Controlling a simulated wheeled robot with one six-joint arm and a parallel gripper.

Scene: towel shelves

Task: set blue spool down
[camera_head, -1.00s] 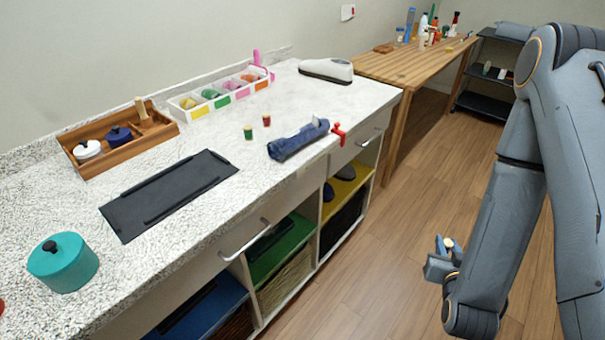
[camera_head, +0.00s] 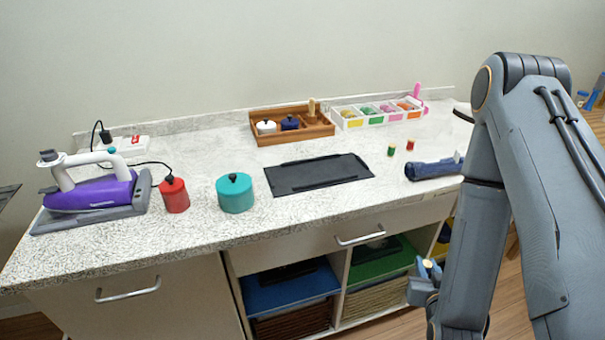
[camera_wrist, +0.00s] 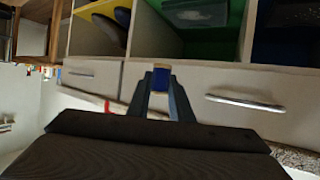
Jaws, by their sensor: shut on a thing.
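The blue spool shows in the wrist view (camera_wrist: 161,79), small, with a pale wooden end. My gripper (camera_wrist: 161,86) is shut on it, with one finger on each side. In the head view my gripper (camera_head: 424,280) hangs in front of the counter, lower than its top, and the spool (camera_head: 428,264) shows only as a small pale and blue bit. A green spool (camera_head: 391,150) and a red spool (camera_head: 410,145) stand upright on the speckled countertop (camera_head: 300,213), left of a dark blue rolled bundle (camera_head: 432,169).
A black mat (camera_head: 318,174), teal pot (camera_head: 235,194), red canister (camera_head: 174,195) and purple iron (camera_head: 95,190) occupy the counter. A wooden tray (camera_head: 290,138) and a white divided box (camera_head: 378,113) stand at the back. Open shelves and drawer handles (camera_head: 360,239) lie below the top.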

